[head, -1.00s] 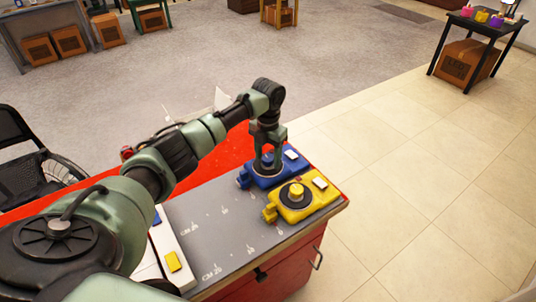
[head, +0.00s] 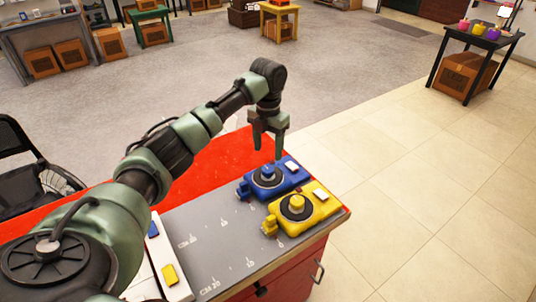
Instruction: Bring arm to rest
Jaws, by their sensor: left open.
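My left arm reaches in from the left over a red workbench (head: 215,155). My left gripper (head: 267,156) points down with its fingers apart and empty. It is just above and behind a blue device (head: 290,180) with a round dark dial, apart from it as far as I can see. A yellow device (head: 318,211) of the same shape sits in front of the blue one, near the bench's right corner. Both stand on a grey marked mat (head: 215,240). My right gripper is not in view.
A white panel with a yellow block (head: 169,274) lies at the mat's left. A black chair (head: 22,170) stands left of the bench. A black table (head: 483,40) with colored cups is at the far right, a cardboard box (head: 463,76) under it. The tiled floor at right is clear.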

